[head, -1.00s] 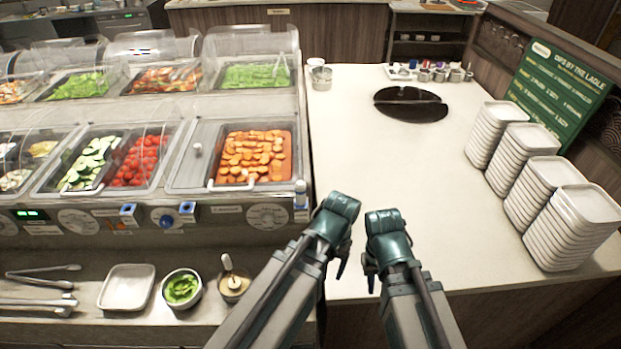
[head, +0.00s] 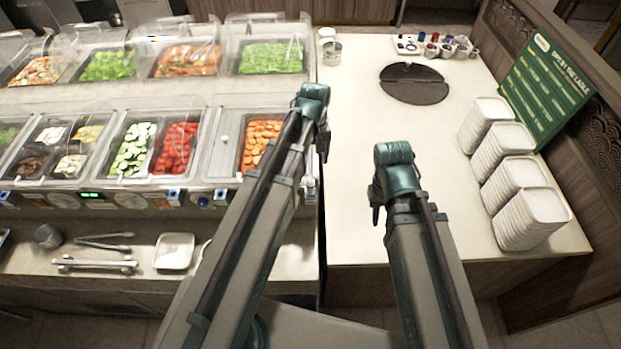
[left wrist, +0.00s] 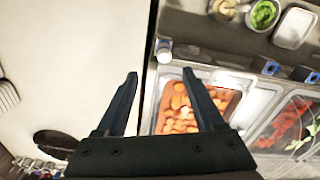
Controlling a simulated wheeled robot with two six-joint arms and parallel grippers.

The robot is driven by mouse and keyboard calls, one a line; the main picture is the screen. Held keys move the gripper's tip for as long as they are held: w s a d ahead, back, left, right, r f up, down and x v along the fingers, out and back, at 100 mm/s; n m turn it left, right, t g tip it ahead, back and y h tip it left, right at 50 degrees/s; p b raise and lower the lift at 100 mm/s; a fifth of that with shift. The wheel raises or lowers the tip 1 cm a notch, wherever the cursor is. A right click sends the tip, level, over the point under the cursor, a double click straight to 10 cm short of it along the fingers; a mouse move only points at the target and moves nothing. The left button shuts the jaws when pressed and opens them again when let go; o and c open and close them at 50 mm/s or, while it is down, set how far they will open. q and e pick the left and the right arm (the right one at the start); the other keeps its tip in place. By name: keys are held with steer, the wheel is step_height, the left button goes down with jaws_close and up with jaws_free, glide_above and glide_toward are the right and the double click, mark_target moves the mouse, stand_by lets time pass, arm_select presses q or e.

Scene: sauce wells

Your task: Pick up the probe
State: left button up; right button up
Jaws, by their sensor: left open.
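I cannot surely tell which thing is the probe. A small white cylinder (left wrist: 163,48) stands at the front corner of the salad bar (left wrist: 150,75), beside the carrot pan (left wrist: 185,105); it also shows in the head view (head: 309,186), partly behind my left arm. My left gripper (head: 323,148) is above the gap between the bar and the pale counter. In the left wrist view it (left wrist: 160,78) is open and empty, with the white cylinder beyond its fingertips. My right gripper (head: 376,205) hangs over the pale counter; its finger opening is not clear.
The pale counter (head: 350,190) is clear in the middle, with a round dark inset (head: 414,84). Stacked white plates (head: 530,215) and a green sign (head: 545,92) line its right side. Tongs (head: 103,241) and a white dish (head: 174,251) lie on the front ledge.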

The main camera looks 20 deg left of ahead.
mark_target(310, 180)
arm_select(q)
steer(key=shift+a+f+b, duration=0.1)
steer(key=shift+f+b, duration=4.25)
steer(key=shift+b, duration=0.15)
steer(key=f+b, duration=0.3)
steer(key=a+f+b, duration=0.1)
steer(key=f+b, duration=0.1)
steer(key=shift+w+f, duration=0.1)
steer(key=shift+w, duration=0.05)
jaws_close()
